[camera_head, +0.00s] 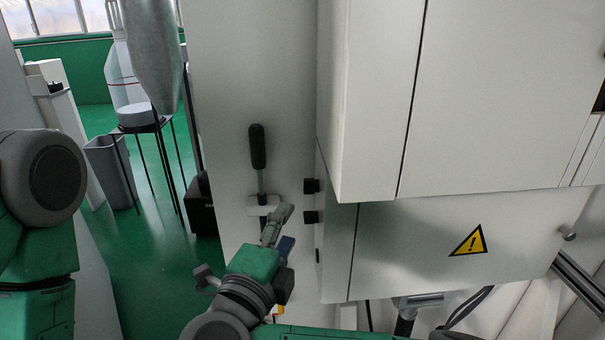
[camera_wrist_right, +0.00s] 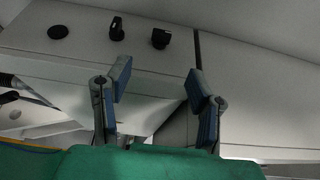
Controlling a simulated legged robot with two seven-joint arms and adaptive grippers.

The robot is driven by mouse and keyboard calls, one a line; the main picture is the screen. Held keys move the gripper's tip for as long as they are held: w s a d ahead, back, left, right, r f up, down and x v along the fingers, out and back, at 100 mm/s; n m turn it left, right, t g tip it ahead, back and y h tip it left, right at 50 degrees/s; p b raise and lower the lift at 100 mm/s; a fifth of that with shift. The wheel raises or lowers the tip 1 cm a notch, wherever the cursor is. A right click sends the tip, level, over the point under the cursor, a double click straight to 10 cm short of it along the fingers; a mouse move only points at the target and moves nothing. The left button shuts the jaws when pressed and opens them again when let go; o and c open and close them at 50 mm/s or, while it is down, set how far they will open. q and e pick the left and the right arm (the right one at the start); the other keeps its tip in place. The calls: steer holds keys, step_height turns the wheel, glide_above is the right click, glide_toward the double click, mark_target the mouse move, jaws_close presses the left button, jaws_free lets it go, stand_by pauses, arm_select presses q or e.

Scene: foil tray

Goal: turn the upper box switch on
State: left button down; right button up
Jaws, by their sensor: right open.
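The upper box switch (camera_head: 311,186) is a small black knob on the narrow left side of the white box. A second black knob, the lower switch (camera_head: 310,217), sits just below it. In the right wrist view the upper switch (camera_wrist_right: 160,38) appears to be the rightmost of the row, with the lower switch (camera_wrist_right: 117,28) beside it. My right gripper (camera_head: 284,228) is open, left of and near the switches, touching neither. Its blue-padded fingers stand apart and empty in the right wrist view (camera_wrist_right: 160,88). My left gripper is out of view.
A lever with a black handle (camera_head: 258,147) stands on the panel left of the switches. A flat round black part (camera_wrist_right: 58,31) lies in line with the knobs. The larger white cabinet (camera_head: 369,100) overhangs at upper right. A warning triangle (camera_head: 469,242) marks the lower box front.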

steer(key=b, duration=0.1)
glide_toward(307, 190)
steer(key=w, duration=0.2)
steer(key=x, duration=0.2)
steer(key=d+b+x, duration=0.1)
steer(key=x, duration=0.5)
steer(key=shift+s+d+b, duration=0.15)
steer(key=shift+s+b, duration=0.15)
steer(key=shift+b, duration=0.05)
steer(key=shift+w+r, duration=0.1)
steer(key=shift+w, duration=0.15)
steer(key=shift+w+a, duration=0.1)
steer(key=shift+a, duration=0.5)
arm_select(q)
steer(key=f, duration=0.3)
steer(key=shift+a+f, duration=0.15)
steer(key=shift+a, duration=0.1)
arm_select(e)
steer(key=shift+d, duration=0.4)
jaws_close()
